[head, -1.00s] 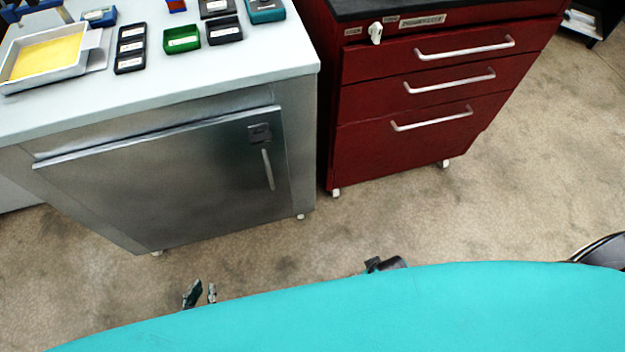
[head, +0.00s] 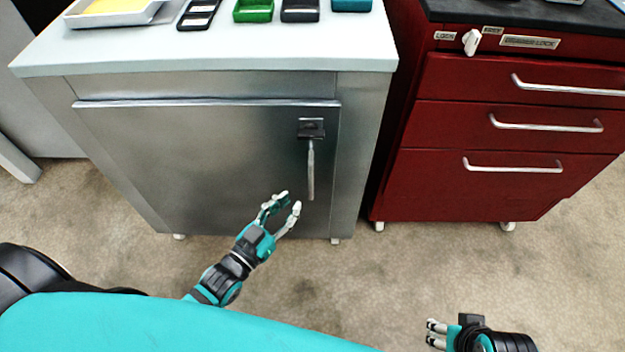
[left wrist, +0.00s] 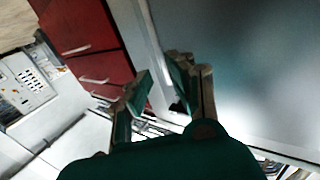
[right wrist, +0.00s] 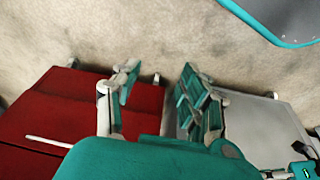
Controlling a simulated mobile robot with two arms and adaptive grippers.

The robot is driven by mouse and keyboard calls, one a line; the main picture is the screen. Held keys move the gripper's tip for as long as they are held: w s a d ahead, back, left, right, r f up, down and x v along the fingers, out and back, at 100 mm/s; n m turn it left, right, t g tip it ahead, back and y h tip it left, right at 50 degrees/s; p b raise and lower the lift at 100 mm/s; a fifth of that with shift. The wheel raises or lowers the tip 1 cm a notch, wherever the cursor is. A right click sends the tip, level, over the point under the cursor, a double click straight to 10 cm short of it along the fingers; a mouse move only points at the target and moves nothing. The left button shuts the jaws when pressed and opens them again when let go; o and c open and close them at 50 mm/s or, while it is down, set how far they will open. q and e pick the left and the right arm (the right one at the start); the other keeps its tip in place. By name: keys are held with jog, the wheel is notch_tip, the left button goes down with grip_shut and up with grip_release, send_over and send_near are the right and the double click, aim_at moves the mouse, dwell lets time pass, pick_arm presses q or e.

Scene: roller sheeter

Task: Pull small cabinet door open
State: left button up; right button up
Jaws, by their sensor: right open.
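The small cabinet door (head: 200,150) is a grey metal panel, shut, under a white worktop. Its vertical bar handle (head: 310,172) hangs below a black latch (head: 311,128) at the door's right side. My left gripper (head: 290,201) is open and empty, just left of the handle's lower end; I cannot tell how far it is from the door. Its spread fingers also show in the left wrist view (left wrist: 160,78). I cannot make out the handle there. My right gripper (head: 433,334) is low at the right, away from the door; its open fingers show in the right wrist view (right wrist: 158,80).
A red drawer cabinet (head: 510,130) on casters stands right of the metal cabinet, with a narrow gap between. Small trays, including a green one (head: 253,10), sit on the worktop (head: 220,52). The floor (head: 400,270) in front is clear.

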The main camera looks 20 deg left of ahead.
aim_at(310, 181)
pick_arm(q)
jog(key=b+x, duration=0.1)
jog(key=x, duration=0.8)
jog(key=shift+w, duration=0.2)
jog(key=shift+c, duration=0.4)
grip_shut()
